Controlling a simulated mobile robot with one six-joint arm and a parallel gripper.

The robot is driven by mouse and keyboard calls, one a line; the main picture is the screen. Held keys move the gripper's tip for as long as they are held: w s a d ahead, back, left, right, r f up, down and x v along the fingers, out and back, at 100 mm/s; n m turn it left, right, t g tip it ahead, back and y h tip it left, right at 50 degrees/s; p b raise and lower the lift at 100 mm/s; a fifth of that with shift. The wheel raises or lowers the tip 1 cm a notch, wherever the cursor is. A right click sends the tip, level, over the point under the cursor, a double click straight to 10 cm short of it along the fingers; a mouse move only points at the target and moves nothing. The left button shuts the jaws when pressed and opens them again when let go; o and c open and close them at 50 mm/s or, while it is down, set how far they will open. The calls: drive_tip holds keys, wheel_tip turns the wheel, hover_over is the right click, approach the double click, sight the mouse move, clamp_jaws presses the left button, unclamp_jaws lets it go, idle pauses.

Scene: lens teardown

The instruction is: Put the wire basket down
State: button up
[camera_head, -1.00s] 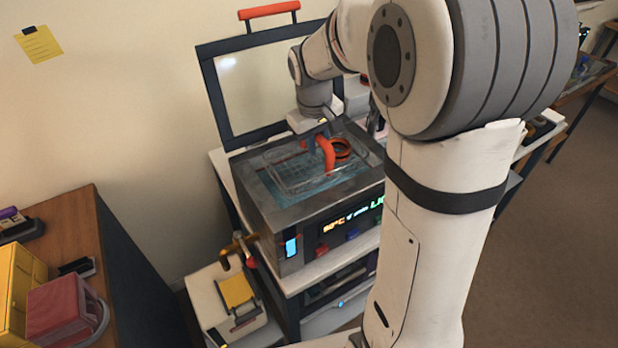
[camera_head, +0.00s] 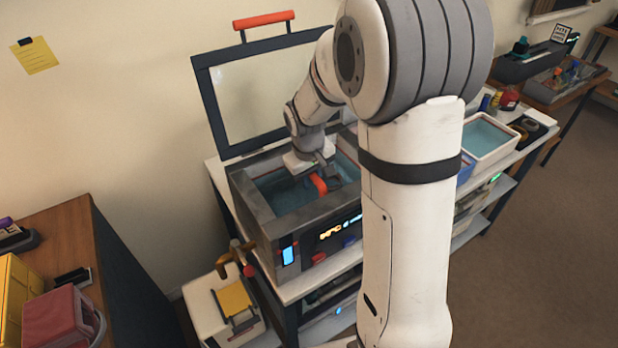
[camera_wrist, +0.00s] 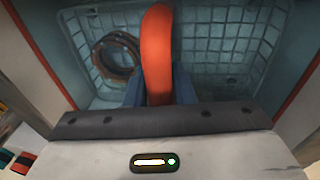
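The wire basket (camera_wrist: 215,65) is a pale mesh tray with an orange handle (camera_wrist: 156,45). It is down inside the tank of the grey cleaning bath (camera_head: 255,208). In the wrist view a brownish ring (camera_wrist: 134,44) lies in its left part. My gripper (camera_wrist: 160,88) has its blue-grey fingers on both sides of the handle, shut on it; the head view also shows my gripper (camera_head: 322,180) low over the tank. In the head view the basket's mesh is hard to make out. Whether it touches the tank floor I cannot tell.
The bath's lid (camera_head: 262,95) stands open behind the tank. A white tray of bluish liquid (camera_head: 490,138) stands to the right. A brown-handled tap or lever (camera_head: 238,257) is at the bath's front left. A wooden desk (camera_head: 70,235) is at the left.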

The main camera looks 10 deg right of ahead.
drive_tip(key=o, duration=0.4)
drive_tip(key=shift+c, duration=0.2)
wheel_tip(320, 180, up, 12)
drive_tip(key=s+a, duration=0.1)
drive_tip(key=s, duration=0.1)
drive_tip(key=shift+m+t+y, duration=0.3)
drive_tip(key=shift+m+t, duration=0.1)
drive_tip(key=shift+m, duration=0.5)
drive_tip(key=s, duration=0.3)
drive_tip(key=s+r, duration=0.1)
drive_tip(key=s, duration=0.3)
drive_tip(key=s+d, duration=0.1)
drive_tip(key=s, duration=0.2)
drive_tip(key=shift+s+r, duration=0.25)
drive_tip(key=shift+s, duration=0.05)
drive_tip(key=s+f+m, duration=0.1)
drive_tip(key=s+f, duration=0.1)
drive_tip(key=s, duration=0.7)
drive_tip(key=shift+a+m+y, duration=0.2)
drive_tip(key=shift+m+y, duration=0.1)
drive_tip(key=shift+m, duration=0.1)
